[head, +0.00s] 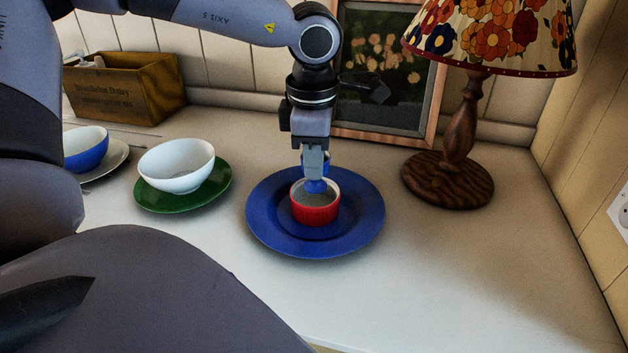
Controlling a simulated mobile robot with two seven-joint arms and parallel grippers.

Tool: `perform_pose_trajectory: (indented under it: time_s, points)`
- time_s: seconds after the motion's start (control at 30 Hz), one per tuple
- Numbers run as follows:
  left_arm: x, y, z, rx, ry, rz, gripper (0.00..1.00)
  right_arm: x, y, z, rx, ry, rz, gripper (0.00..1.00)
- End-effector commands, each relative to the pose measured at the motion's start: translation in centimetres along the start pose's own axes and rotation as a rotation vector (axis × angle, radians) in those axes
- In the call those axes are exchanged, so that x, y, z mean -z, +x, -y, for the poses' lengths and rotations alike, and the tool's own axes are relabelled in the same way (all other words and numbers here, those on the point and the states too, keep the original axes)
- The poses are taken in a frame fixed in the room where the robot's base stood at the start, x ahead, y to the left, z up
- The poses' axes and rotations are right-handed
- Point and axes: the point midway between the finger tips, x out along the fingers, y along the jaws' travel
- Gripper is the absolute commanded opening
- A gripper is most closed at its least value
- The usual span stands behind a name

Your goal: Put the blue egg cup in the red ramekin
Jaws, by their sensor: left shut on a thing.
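The red ramekin (315,213) stands on a blue plate (270,235) in the middle of the counter. My left gripper (315,168) points straight down above it and is shut on the blue egg cup (316,186). The egg cup's lower part is at the ramekin's opening, in front of its pale inside. I cannot tell whether it touches the ramekin's floor. The gripper fingers hide part of the egg cup. My right gripper is not in view.
A white bowl (177,165) on a green plate (205,195) stands left of the blue plate. A blue bowl (86,152) on a white saucer (112,160), a wooden box (125,90), a framed picture (434,95) and a lamp (450,178) stand around. The right front counter is clear.

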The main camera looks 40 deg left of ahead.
Motion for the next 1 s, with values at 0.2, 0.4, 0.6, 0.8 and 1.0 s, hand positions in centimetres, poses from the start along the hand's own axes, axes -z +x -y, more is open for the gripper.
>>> perform_pose_trajectory:
  time_s: [0.2, 0.4, 0.6, 0.8, 1.0]
  points:
    - [0.1, 3.2, 0.4, 0.004, 0.0, -0.002, 0.0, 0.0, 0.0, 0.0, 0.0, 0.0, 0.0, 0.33]
    - [0.0, 4.2, 0.5, 0.001, 0.001, 0.0, 0.0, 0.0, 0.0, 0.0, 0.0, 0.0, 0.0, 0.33]
    - [0.0, 4.2, 0.5, 0.0, 0.001, 0.0, 0.0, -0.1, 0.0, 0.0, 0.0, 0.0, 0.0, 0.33]
    - [0.0, 4.7, 0.5, 0.0, 0.0, 0.0, 0.0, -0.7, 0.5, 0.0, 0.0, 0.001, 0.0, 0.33]
    - [0.0, 4.8, 0.5, 0.0, 0.0, 0.0, 0.33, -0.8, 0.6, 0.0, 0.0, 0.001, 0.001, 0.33]
